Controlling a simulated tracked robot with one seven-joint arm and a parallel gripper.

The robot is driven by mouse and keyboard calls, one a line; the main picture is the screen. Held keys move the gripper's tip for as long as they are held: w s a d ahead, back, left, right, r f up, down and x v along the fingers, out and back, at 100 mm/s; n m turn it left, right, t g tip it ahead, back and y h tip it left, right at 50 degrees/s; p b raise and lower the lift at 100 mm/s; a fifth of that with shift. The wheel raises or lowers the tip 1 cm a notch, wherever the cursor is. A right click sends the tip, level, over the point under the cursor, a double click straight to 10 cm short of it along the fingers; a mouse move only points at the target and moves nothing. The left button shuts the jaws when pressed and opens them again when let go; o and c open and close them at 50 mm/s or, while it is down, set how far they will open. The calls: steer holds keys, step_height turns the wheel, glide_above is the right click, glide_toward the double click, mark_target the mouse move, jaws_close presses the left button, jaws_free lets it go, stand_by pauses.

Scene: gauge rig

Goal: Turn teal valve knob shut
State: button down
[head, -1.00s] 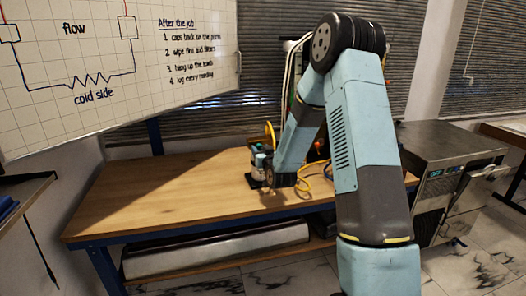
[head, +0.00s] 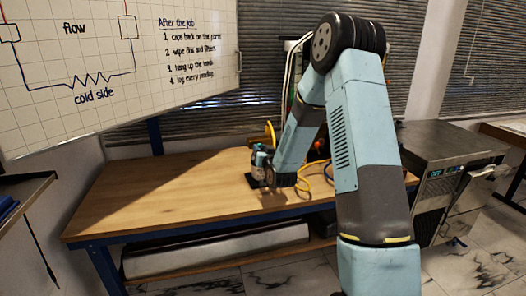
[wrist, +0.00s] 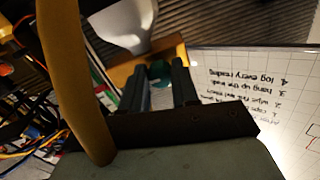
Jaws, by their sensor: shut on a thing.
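The teal valve knob (wrist: 159,73) shows in the wrist view as a small dark teal shape between the fingertips of my gripper (wrist: 163,76). The two dark fingers stand on either side of it, and my gripper is shut on it. Only part of the knob shows, so its turn angle cannot be told. In the head view my arm comes down to the back of the wooden bench, where the knob is hidden or too small to make out.
The wooden bench (head: 160,200) is bare on its left half. A yellow cable (head: 304,178) lies right of my arm's lower end. A thick yellow-brown band (wrist: 75,80) crosses the wrist view's left side. A whiteboard (head: 120,70) hangs at left; a metal cabinet (head: 440,150) stands at right.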

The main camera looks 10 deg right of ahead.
steer(key=c, duration=0.8)
jaws_free()
steer(key=shift+c, duration=0.2)
steer(key=s+d, duration=0.1)
steer(key=s, duration=1.2)
steer(key=shift+s, duration=0.4)
steer(key=shift+d, duration=0.1)
steer(key=s+r+n+g+h, duration=0.1)
steer(key=s+r+g+h, duration=0.1)
steer(key=s+r+g, duration=0.9)
steer(key=s+r, duration=0.3)
steer(key=s, duration=0.8)
steer(key=s+r+g, duration=0.1)
steer(key=s+r, duration=0.3)
steer(key=s, duration=0.7)
steer(key=shift+s+a+r, duration=0.3)
steer(key=shift+s+r, duration=0.05)
steer(key=shift+r, duration=0.05)
